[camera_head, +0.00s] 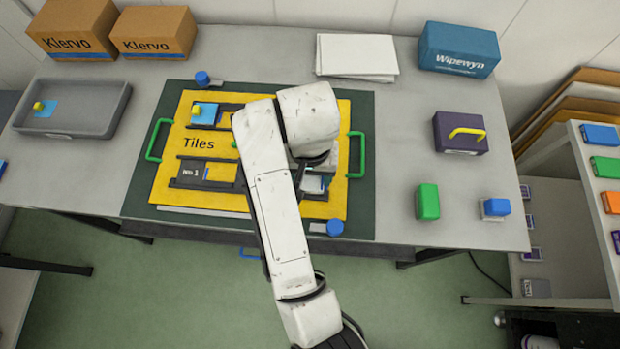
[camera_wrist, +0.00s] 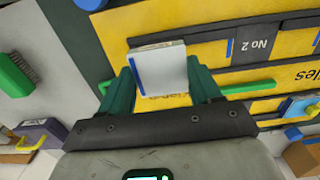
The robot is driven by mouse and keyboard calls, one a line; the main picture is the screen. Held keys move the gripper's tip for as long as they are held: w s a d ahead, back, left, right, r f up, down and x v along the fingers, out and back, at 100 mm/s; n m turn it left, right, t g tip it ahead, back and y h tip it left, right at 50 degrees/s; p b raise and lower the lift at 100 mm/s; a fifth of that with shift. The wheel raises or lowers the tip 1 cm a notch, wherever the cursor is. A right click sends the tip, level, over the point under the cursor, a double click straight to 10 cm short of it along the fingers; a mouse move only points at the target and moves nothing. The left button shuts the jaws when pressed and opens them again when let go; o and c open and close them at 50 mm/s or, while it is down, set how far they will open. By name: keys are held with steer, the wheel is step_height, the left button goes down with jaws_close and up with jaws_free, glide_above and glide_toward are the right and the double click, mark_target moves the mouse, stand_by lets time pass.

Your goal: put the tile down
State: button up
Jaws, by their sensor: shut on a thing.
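My gripper (camera_wrist: 160,78) is shut on a pale tile (camera_wrist: 162,68) with a blue stripe along one edge. In the wrist view one teal finger is on each side of the tile. The tile is over the yellow board (camera_wrist: 222,55), with a dark edge just beyond it. I cannot tell whether it touches the board. In the head view my arm hides most of the gripper and the board's right middle; a pale piece (camera_head: 314,184) shows beside the arm. The yellow board marked "Tiles" (camera_head: 237,106) has dark slots; a blue tile (camera_head: 205,112) with a yellow knob lies at its upper left.
Green handles (camera_head: 356,155) stand at the board's sides, and blue knobs (camera_head: 202,78) at mat corners. A grey tray (camera_head: 108,118) holds another blue tile. A purple box (camera_head: 459,133), green-topped brush (camera_head: 428,200) and blue-topped item (camera_head: 496,208) stand right. Table between mat and purple box is clear.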

mark_target(310, 177)
steer(key=shift+w+f+b, duration=0.7)
steer(key=shift+w+f, duration=0.05)
steer(key=shift+f, duration=0.2)
steer(key=shift+f+p, duration=0.35)
steer(key=shift+f, duration=1.15)
steer(key=o, duration=1.2)
steer(key=shift+f, duration=0.1)
step_height(310, 177, up, 12)
steer(key=p, duration=0.5)
steer(key=shift+w+d, duration=0.1)
